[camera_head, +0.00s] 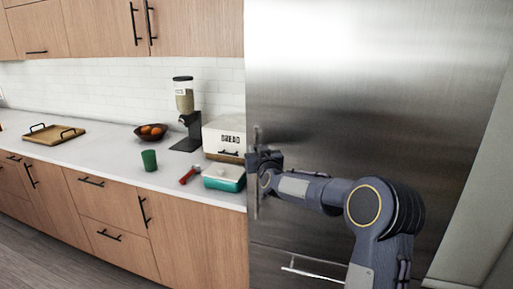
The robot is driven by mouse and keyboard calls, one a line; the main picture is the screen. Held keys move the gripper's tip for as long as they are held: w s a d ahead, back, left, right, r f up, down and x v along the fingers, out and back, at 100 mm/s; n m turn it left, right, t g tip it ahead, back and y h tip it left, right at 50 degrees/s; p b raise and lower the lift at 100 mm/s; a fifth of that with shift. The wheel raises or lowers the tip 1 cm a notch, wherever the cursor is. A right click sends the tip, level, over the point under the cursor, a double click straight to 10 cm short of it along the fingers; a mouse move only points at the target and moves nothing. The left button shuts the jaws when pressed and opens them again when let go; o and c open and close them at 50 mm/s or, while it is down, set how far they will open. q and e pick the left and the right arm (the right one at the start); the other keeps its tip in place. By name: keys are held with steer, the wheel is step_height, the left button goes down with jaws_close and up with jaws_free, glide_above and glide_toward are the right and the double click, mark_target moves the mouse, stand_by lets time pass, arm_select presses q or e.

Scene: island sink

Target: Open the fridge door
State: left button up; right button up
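The fridge (370,90) is a tall stainless steel unit filling the right half of the head view. Its door looks shut. A vertical bar handle (256,207) runs along the door's left edge. My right gripper (257,162) is at this handle, in front of its upper middle part. The fingers are small and dark against the handle, so I cannot tell whether they are closed around it. A horizontal handle (314,272) on a lower drawer shows below my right arm. My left gripper is not in view.
The counter (110,165) left of the fridge holds a bread box (224,137), a teal-and-white container (224,177), a red utensil (188,176), a green cup (149,160), a dispenser (184,100), a fruit bowl (151,132) and a wooden tray (55,136). Wooden floor shows at lower left.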

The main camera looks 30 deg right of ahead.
steer(key=shift+w, duration=0.25)
jaws_close()
